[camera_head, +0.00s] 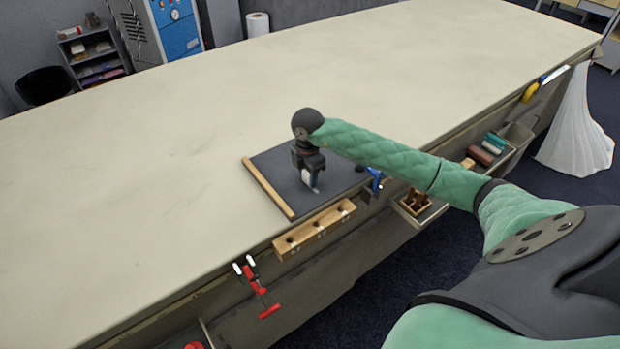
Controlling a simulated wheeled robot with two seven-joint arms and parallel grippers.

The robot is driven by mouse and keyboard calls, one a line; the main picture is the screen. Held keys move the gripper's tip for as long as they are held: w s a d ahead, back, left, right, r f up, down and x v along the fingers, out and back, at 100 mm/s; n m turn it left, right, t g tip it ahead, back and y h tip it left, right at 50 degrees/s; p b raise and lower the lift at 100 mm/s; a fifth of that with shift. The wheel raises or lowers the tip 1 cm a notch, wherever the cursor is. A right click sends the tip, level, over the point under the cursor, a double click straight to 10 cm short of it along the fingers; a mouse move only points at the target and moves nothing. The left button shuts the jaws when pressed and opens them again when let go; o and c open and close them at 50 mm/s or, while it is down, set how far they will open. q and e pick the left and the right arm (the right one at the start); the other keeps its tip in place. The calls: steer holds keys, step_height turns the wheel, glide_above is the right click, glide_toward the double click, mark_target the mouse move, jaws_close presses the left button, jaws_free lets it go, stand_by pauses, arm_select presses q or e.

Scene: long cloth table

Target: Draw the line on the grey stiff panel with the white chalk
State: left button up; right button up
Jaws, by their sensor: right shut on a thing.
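The grey stiff panel (272,162) lies flat on the cloth table near its front edge, with a wooden strip (268,188) along its left side. My right gripper (311,180) is over the panel, pointing down, and is shut on the white chalk (314,184). The chalk's lower end is at or just above the panel; I cannot tell if it touches. I cannot make out a line on the panel. My right arm hides part of the panel's far right side. My left gripper is not in view.
A wooden block with holes (314,230) is at the table's front edge. A red clamp (257,287) and a blue clamp (375,181) sit on that edge. Trays with a wooden holder (415,202) and rolls hang along the front. The cloth tabletop (150,170) is clear left and behind.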

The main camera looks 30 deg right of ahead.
mark_target(293, 167)
steer(key=shift+w+f, duration=0.1)
steer(key=shift+w, duration=0.05)
steer(key=shift+w+a+b, duration=0.1)
steer(key=shift+w+b, duration=0.25)
steer(key=shift+w, duration=0.6)
steer(key=shift+w+r+b, duration=0.2)
steer(key=shift+w+b, duration=0.1)
steer(key=shift+w, duration=0.75)
steer(key=shift+w, duration=0.15)
steer(key=shift+w+a+f+b, duration=0.15)
steer(key=shift+w+b, duration=0.25)
steer(key=shift+w, duration=0.45)
steer(key=shift+w, duration=0.1)
steer(key=shift+w+a+b, duration=0.1)
steer(key=shift+w+b, duration=0.3)
steer(key=shift+w, duration=0.4)
